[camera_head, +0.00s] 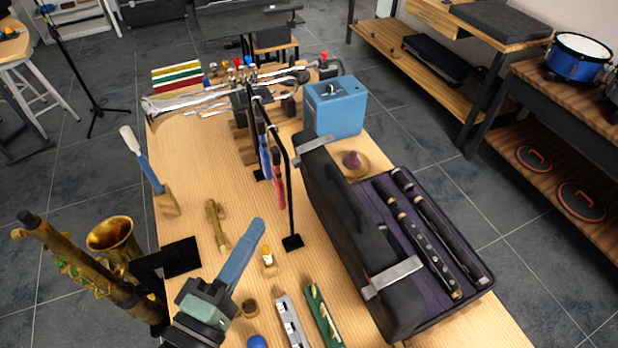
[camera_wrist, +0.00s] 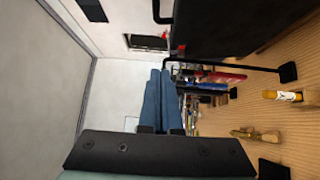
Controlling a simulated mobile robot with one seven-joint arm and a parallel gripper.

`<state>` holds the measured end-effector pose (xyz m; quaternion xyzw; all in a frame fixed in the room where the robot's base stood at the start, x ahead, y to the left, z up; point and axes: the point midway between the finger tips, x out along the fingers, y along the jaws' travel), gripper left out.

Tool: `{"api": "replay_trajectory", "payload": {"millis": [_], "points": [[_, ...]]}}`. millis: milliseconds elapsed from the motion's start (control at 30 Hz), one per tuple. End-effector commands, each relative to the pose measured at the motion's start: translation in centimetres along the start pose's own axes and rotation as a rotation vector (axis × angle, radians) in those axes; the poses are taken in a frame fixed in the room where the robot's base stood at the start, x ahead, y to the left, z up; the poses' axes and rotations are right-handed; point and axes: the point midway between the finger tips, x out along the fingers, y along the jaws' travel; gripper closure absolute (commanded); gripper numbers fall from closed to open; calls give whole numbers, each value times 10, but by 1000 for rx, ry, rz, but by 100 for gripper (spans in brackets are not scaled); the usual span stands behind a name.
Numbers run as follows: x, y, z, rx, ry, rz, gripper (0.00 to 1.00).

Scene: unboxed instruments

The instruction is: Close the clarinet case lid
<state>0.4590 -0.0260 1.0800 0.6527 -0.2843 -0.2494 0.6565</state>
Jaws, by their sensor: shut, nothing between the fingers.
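The clarinet case (camera_head: 487,301) lies open on the right side of the table. Its black lid (camera_head: 340,222) stands raised along the left side of the base, with two metal latches on it. The dark clarinet pieces (camera_head: 427,246) lie in the purple-lined base. My gripper (camera_head: 259,224) has blue fingers, shut together and empty, above the table to the left of the lid and apart from it. The fingers also show in the wrist view (camera_wrist: 160,74). A large dark panel at the wrist view's top right appears to be the lid (camera_wrist: 225,28).
A black stand (camera_head: 290,190) with red and blue items stands between my gripper and the lid's far part. A blue box (camera_head: 335,107) and a purple-topped round object (camera_head: 352,163) sit behind the case. Small instruments (camera_head: 322,313) lie near the front. A saxophone (camera_head: 112,240) stands left.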

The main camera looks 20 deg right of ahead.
Motion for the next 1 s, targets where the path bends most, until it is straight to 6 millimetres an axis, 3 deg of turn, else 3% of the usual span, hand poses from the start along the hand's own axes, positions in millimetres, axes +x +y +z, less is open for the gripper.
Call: {"api": "replay_trajectory", "payload": {"millis": [133, 267, 700, 1000], "points": [[-12, -8, 10, -104, -22, 44, 100], [-3, -6, 11, -118, -28, 54, 100], [86, 1, 14, -112, -30, 52, 100], [111, 4, 39, -112, -26, 52, 100]]}}
